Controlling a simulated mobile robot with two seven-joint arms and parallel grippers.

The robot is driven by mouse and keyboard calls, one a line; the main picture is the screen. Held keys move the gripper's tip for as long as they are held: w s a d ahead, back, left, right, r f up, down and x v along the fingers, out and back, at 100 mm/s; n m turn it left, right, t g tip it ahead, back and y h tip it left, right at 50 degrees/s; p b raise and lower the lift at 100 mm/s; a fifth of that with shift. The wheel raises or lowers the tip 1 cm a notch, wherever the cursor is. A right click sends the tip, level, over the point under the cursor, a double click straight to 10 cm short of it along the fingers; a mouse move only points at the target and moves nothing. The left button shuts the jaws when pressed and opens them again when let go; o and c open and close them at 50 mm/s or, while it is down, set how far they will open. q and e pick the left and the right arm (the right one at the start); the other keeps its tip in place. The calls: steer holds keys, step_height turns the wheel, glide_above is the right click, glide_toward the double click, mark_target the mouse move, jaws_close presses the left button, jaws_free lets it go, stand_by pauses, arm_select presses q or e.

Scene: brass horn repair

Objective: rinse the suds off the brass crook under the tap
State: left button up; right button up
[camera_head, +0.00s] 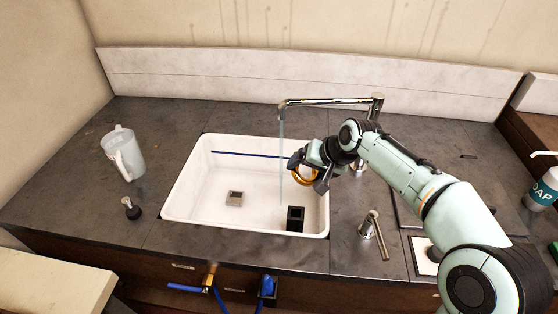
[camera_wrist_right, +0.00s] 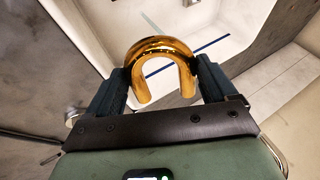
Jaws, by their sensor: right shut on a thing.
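The brass crook (camera_head: 304,179) is a shiny gold U-shaped tube. My right gripper (camera_head: 302,163) is shut on it and holds it above the right half of the white sink (camera_head: 190,192). In the right wrist view the crook (camera_wrist_right: 158,43) sits between the two dark fingers (camera_wrist_right: 160,80), its bend pointing away from me. I can make out no suds on it. The chrome tap (camera_head: 325,101) reaches over the sink. A thin bluish stream of water (camera_head: 281,150) falls from its spout, just left of the crook. My left gripper is not in view.
A blue strip (camera_head: 240,154) crosses the sink's back. A clear jug (camera_head: 123,153) and a small black-based item (camera_head: 131,208) stand left. A lever (camera_head: 372,233) and soap bottle (camera_head: 543,190) are right.

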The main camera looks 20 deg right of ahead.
stand_by(0.3)
steer(key=s+d+r+p, duration=0.1)
steer(key=s+d+r, duration=0.1)
steer(key=s+r, duration=0.2)
steer(key=shift+s+d, duration=0.15)
steer(key=shift+d, duration=0.2)
